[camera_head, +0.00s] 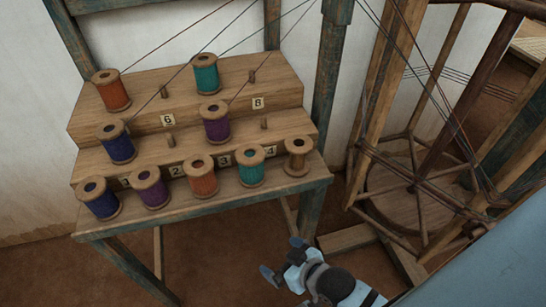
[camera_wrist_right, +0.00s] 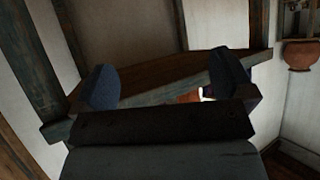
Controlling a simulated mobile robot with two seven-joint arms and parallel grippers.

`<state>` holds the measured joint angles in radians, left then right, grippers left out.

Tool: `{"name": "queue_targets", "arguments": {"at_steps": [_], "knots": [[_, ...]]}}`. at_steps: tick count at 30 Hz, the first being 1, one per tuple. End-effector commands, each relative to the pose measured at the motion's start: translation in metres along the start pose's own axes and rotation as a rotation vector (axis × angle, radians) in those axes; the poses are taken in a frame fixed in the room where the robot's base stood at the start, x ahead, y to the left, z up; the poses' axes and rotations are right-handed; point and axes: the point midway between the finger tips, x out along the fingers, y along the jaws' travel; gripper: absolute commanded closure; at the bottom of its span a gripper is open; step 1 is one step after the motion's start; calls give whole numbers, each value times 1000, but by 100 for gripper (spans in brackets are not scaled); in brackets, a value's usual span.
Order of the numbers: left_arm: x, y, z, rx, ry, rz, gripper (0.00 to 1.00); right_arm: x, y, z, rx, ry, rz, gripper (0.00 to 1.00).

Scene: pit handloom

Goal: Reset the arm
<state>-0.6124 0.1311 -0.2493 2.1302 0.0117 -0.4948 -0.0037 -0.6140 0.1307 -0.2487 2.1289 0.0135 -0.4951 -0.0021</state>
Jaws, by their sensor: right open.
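My right gripper (camera_head: 283,259) is in the head view at the bottom middle, in front of and below the front edge of the spool stand. Its two fingers are apart with nothing between them. In the right wrist view the open fingers (camera_wrist_right: 161,85) stand apart before a wooden beam. My left gripper is not in view.
A stepped wooden stand (camera_head: 150,88) holds several thread spools, including an orange one (camera_head: 111,90) and a teal one (camera_head: 206,73). A round wooden reel frame (camera_head: 387,195) stands to the right. Brown floor (camera_head: 225,265) lies open below the stand.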

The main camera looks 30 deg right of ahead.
Motion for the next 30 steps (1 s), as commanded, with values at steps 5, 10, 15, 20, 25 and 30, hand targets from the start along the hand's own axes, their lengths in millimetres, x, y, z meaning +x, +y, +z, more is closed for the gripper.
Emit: {"name": "queue_targets", "arguments": {"at_steps": [5,10,15,20,25,30], "knots": [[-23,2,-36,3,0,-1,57,-22,-1,-33,-6,-4,3,0],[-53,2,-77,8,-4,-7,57,-52,-1,-74,-12,-8,9,0],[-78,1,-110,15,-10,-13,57,-79,-1,-111,-18,-9,14,0],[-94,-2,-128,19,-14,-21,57,-95,1,-130,-22,-11,22,0],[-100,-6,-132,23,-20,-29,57,-100,5,-133,-26,-16,28,0],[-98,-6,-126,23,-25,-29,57,-98,5,-128,-27,-21,28,0]]}}
